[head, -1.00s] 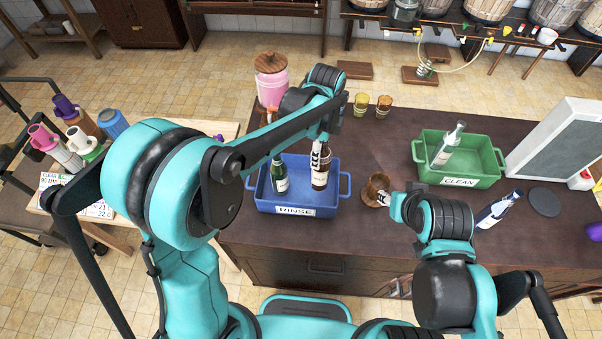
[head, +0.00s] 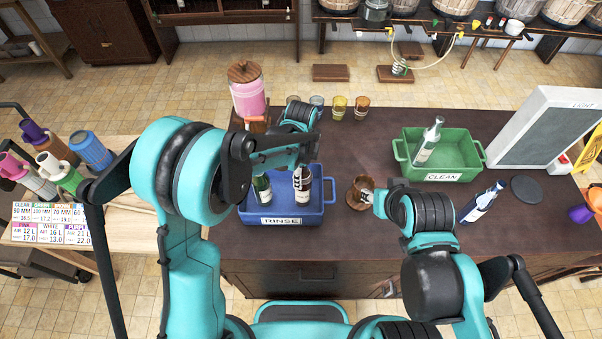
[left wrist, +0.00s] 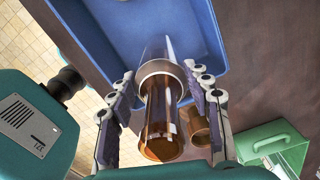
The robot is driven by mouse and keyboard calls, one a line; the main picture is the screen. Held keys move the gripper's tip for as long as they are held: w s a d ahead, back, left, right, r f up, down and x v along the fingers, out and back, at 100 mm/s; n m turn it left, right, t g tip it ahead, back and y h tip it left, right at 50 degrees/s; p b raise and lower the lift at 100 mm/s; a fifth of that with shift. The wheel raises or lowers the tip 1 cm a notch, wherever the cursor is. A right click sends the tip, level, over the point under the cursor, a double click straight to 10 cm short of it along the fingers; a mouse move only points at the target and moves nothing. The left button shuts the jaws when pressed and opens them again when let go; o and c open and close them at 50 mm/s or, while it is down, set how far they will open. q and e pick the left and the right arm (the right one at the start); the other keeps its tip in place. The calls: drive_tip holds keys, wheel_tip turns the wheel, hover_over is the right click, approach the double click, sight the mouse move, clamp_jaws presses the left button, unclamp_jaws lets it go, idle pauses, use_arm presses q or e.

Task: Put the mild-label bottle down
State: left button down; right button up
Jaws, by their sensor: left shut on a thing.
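My left gripper (head: 302,168) is shut on a dark amber bottle with a white label (head: 303,188). The bottle is upright over the right part of the blue RINSE tub (head: 284,221); I cannot tell whether its base touches the floor. The label is too small to read. In the left wrist view the amber bottle (left wrist: 162,125) is between the two fingers (left wrist: 163,112). A green bottle (head: 262,189) stands in the tub to its left. My right gripper (head: 372,195) is at a brown mug (head: 357,195) right of the tub; its fingers are mostly hidden.
A green CLEAN tub (head: 460,178) holds a clear bottle (head: 428,143). A pink dispenser (head: 247,95) and several glasses (head: 340,106) stand behind the blue tub. A chalkboard (head: 548,130) is at right.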

use_arm(q)
drive_tip(key=c, duration=0.7)
unclamp_jaws()
drive_tip(key=shift+f, duration=0.1)
drive_tip(key=shift+r, duration=0.5)
wheel_tip(320, 180, up, 12)
drive_tip(key=shift+a+f+p, duration=0.1)
drive_tip(key=shift+f+p, duration=0.15)
drive_tip(key=shift+p, duration=0.4)
drive_tip(key=s+a+r+n+t, duration=0.2)
drive_tip(key=s+a+n+t, duration=0.1)
drive_tip(key=s+a+n, duration=0.5)
drive_tip(key=s+a+r+n+t, duration=0.2)
drive_tip(key=s+a+n+t, duration=0.2)
drive_tip(key=n, duration=0.9)
drive_tip(key=s+a, duration=0.3)
drive_tip(key=a, duration=0.2)
drive_tip(key=shift+s+a+r, duration=0.25)
drive_tip(key=shift+s+r, duration=0.1)
drive_tip(key=shift+s, duration=0.05)
